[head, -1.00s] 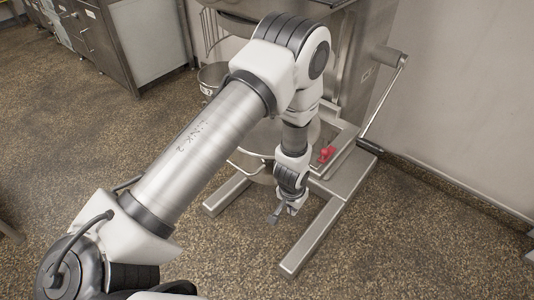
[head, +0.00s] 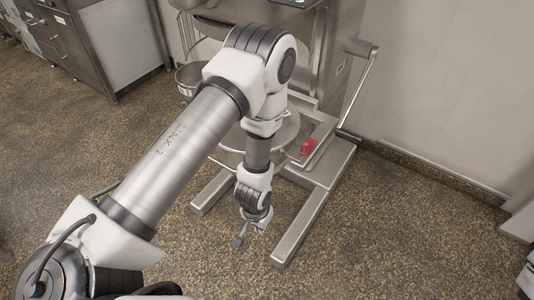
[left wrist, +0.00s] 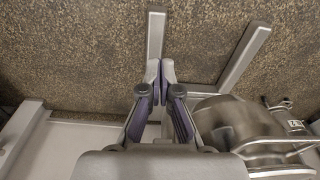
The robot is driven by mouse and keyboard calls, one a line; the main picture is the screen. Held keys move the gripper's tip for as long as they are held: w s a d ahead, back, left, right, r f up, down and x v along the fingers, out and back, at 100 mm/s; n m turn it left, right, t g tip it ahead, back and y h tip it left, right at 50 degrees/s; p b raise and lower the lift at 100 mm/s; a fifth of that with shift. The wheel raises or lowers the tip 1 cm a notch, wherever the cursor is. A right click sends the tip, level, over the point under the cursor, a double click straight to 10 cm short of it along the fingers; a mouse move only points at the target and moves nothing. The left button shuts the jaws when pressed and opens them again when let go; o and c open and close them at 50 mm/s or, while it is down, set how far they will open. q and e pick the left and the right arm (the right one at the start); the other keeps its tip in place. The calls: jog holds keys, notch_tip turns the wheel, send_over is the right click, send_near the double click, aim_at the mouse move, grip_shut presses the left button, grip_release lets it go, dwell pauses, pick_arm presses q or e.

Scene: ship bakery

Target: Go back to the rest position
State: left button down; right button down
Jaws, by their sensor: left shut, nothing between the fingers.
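My left arm reaches in from the left in the head view, white and grey with its forearm hanging down. My left gripper (head: 250,236) is at its lower end, in front of the steel mixer's base and above the speckled floor. In the left wrist view the two fingers (left wrist: 160,75) meet at their tips, with nothing held between them. The right gripper is not in view.
The steel mixer (head: 315,75) has a crank handle (head: 361,90), a red part (head: 308,146) and forked floor legs (head: 302,228). Steel cabinets (head: 110,40) are at back left, and a wall is at right. The floor at left is clear.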

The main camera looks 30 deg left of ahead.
pick_arm(q)
jog(key=s+r+p, duration=0.2)
jog(key=s, duration=0.5)
jog(key=s+r+g+p, duration=0.1)
jog(key=s+r+p, duration=0.2)
jog(key=s, duration=0.4)
jog(key=shift+s, duration=0.4)
jog(key=shift+a, duration=0.1)
